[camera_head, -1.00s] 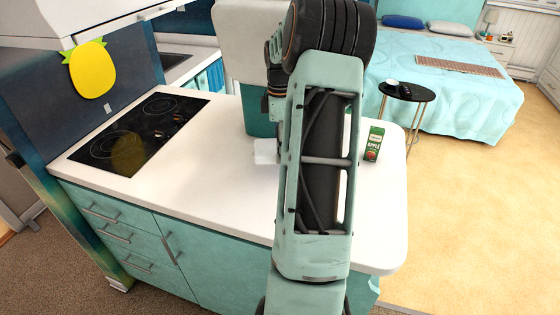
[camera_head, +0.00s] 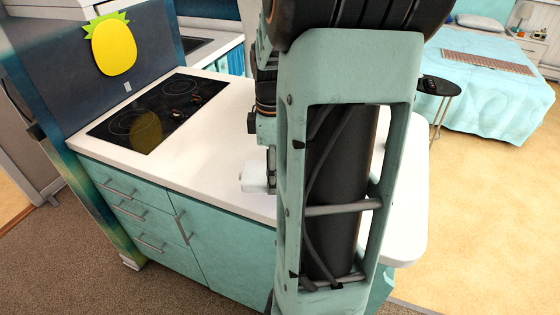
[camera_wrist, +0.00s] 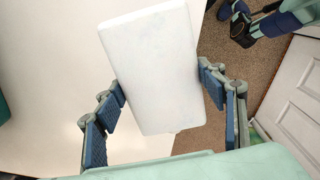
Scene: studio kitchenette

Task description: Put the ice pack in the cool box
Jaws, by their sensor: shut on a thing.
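The ice pack is a plain white slab. In the wrist view the ice pack (camera_wrist: 155,70) fills the middle, tilted, with one finger pad on each side. My gripper (camera_wrist: 165,105) is shut on it. In the head view the ice pack (camera_head: 256,177) shows as a small white block left of my arm, appearing over the front part of the counter. Most of my gripper is hidden behind my arm there. The cool box cannot be made out in the head view now, where my arm covers the middle. A teal patch at the wrist view's left edge cannot be identified.
The white counter (camera_head: 215,150) is clear left of my arm, up to the black cooktop (camera_head: 158,110). Teal drawers (camera_head: 135,215) front it. A small black round table (camera_head: 437,87) and the bed (camera_head: 495,75) stand beyond, at right. Carpet shows in the wrist view.

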